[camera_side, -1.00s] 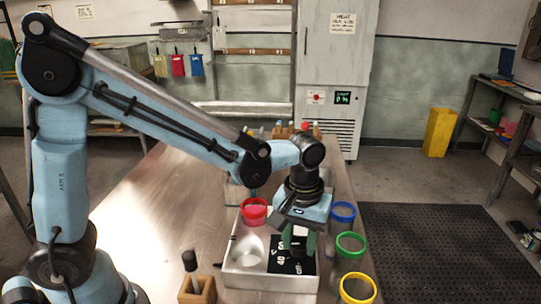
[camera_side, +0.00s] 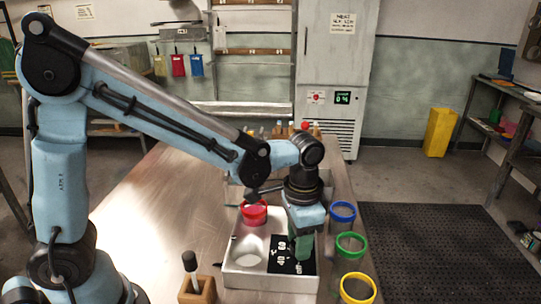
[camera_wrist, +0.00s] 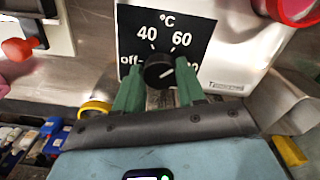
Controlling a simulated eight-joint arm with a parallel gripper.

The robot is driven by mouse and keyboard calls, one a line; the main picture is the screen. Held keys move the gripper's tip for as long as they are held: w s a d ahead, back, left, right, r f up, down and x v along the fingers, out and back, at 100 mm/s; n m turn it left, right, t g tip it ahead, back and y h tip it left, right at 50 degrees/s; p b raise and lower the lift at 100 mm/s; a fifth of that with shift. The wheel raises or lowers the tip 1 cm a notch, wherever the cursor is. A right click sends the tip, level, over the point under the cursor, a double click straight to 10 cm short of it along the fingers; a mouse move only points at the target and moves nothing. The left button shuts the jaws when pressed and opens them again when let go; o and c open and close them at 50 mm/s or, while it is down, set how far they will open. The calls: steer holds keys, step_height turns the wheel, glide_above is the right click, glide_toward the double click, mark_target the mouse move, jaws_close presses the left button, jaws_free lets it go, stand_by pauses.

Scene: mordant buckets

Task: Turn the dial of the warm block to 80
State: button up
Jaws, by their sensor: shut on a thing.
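The warm block (camera_side: 236,274) is a pale metal box on the bench. Its black dial panel (camera_wrist: 135,20) carries white marks: off, 40, 60 and a partly hidden one at the right ending in 0. The round black dial (camera_wrist: 157,66) sits between the green fingers of my gripper (camera_wrist: 160,78), which is shut on it. The dial's white line points right and slightly up, towards the partly hidden mark. In the side view my gripper (camera_side: 302,247) reaches down onto the panel and hides the dial.
A red-rimmed bucket (camera_side: 254,214) stands in the block's back well; the front well (camera_side: 247,260) is empty. Blue (camera_side: 342,211), green (camera_side: 350,244) and yellow (camera_side: 357,288) buckets line the bench's right side. A wooden holder (camera_side: 198,290) stands at the front left.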

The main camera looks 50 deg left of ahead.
steer(key=m, duration=0.4)
steer(key=shift+m, duration=0.3)
steer(key=m, duration=0.4)
steer(key=shift+m, duration=0.3)
steer(key=o, duration=1.1)
steer(key=shift+c, duration=0.2)
step_height(320, 180, up, 12)
steer(key=shift+a, duration=0.1)
